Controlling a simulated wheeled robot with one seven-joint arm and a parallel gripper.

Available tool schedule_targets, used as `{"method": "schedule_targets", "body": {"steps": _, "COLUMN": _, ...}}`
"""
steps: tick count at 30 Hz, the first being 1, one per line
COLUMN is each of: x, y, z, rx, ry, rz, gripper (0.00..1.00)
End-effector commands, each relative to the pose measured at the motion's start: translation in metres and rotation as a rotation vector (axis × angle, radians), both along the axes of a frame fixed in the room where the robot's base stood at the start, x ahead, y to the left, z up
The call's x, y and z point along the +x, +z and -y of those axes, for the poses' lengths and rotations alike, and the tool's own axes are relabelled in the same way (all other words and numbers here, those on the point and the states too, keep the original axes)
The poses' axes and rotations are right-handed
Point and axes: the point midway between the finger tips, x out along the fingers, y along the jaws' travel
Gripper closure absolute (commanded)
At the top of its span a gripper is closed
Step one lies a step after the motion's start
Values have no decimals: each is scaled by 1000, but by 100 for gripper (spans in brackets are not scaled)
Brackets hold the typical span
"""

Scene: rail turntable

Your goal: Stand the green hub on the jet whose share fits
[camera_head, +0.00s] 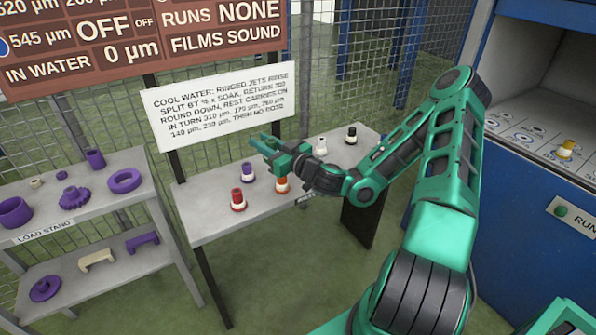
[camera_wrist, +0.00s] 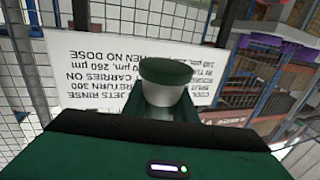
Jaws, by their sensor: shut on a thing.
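My gripper (camera_head: 268,146) is shut on the green hub (camera_wrist: 166,72), which has a dark green cap and a white lower body. It is raised above the middle shelf in front of the white notice. In the head view the hub cannot be made out clearly between the fingers. The jets (camera_head: 522,138) are marked spots on the grey deck inside the blue machine at right, far from my gripper. A yellow hub (camera_head: 567,147) stands on that deck. The jets' markings are too small to read.
The grey shelf (camera_head: 205,225) holds several hubs: red (camera_head: 238,200), purple (camera_head: 248,172), orange (camera_head: 282,184), white (camera_head: 321,146) and black (camera_head: 351,134). The load stand (camera_head: 105,180) at left bears purple and cream parts. The notice (camera_head: 222,105) and brown board (camera_head: 130,45) rise behind.

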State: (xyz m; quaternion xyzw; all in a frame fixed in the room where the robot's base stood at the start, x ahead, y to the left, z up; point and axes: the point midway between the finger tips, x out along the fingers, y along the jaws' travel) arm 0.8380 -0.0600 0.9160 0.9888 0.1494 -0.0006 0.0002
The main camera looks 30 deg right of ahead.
Motion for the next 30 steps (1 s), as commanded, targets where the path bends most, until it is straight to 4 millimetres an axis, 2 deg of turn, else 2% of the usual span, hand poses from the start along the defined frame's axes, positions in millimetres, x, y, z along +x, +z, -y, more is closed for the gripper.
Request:
{"method": "schedule_targets", "body": {"steps": 5, "x": 1, "y": 0, "z": 1, "rx": 0, "ry": 0, "rz": 1, "gripper": 100}}
{"method": "schedule_targets", "body": {"steps": 7, "x": 7, "y": -5, "z": 9, "rx": 1, "ry": 0, "rz": 4, "gripper": 100}}
{"method": "schedule_targets", "body": {"steps": 15, "x": 39, "y": -40, "z": 70, "rx": 0, "ry": 33, "rz": 7, "gripper": 100}}
{"method": "schedule_targets", "body": {"steps": 18, "x": 43, "y": -49, "z": 82, "rx": 1, "ry": 45, "rz": 2, "gripper": 100}}
{"method": "schedule_targets", "body": {"steps": 30, "x": 43, "y": -100, "z": 84, "rx": 4, "ry": 49, "rz": 0, "gripper": 100}}
